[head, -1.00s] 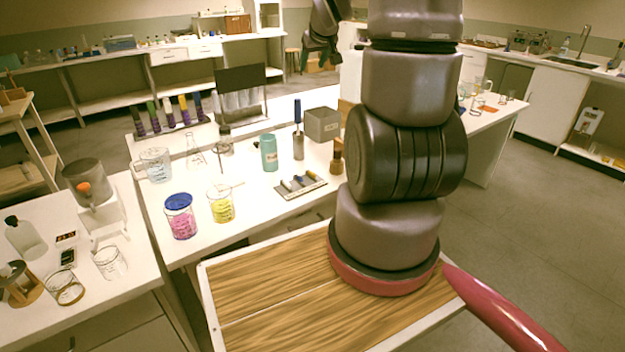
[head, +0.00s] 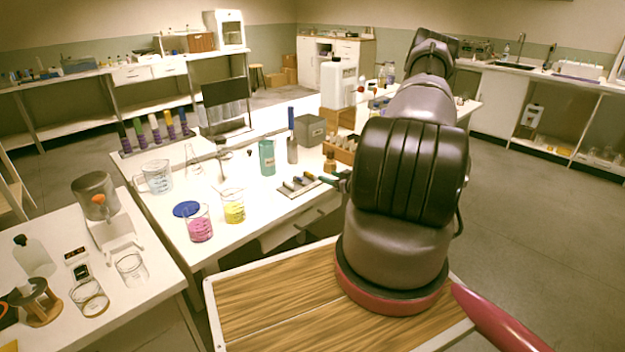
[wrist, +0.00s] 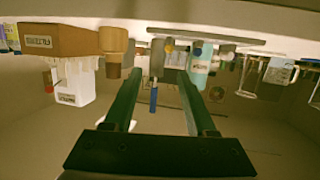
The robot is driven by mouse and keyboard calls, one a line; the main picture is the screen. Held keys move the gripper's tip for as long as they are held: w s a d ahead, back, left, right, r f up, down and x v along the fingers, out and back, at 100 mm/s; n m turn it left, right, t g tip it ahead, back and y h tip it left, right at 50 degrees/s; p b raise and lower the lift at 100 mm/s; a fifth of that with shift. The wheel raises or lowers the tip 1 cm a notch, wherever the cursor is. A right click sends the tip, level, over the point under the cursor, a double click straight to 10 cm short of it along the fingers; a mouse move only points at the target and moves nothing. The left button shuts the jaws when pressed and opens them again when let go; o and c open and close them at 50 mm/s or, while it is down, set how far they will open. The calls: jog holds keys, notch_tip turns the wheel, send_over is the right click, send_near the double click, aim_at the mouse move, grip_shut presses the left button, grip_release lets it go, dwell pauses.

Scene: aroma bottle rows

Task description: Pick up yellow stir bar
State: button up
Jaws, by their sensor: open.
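The stir bars lie in a row on a small flat holder (head: 284,194) on the white bench in the head view. The front one looks yellowish, and I take it for the yellow stir bar (head: 289,185). My gripper (head: 341,180) is at the right end of the holder in the head view, partly hidden by my arm. In the wrist view the two green fingers of my gripper (wrist: 160,84) are wide apart, with nothing held between them. The wrist view is upside down, and the bars are small and hard to tell apart there.
A teal bottle (head: 267,157) and a blue-handled tool (head: 291,140) stand behind the holder. A beaker of yellow liquid (head: 234,210) and one of pink liquid (head: 200,228) stand to its left. A wooden box (head: 343,149) and a grey box (head: 309,130) are close behind my gripper.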

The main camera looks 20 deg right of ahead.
aim_at(312, 175)
jog(key=shift+t, duration=0.4)
jog(key=w, duration=0.1)
jog(key=w+a+f, duration=0.1)
jog(key=w+f, duration=0.1)
jog(key=shift+w+a+f, duration=0.15)
jog(key=shift+w+a, duration=0.05)
jog(key=shift+a, duration=0.1)
jog(key=shift+a+x, duration=0.1)
jog(key=shift+x, duration=1.25)
jog(key=shift+a+x, duration=0.15)
jog(key=shift+x, duration=1.2)
grip_shut()
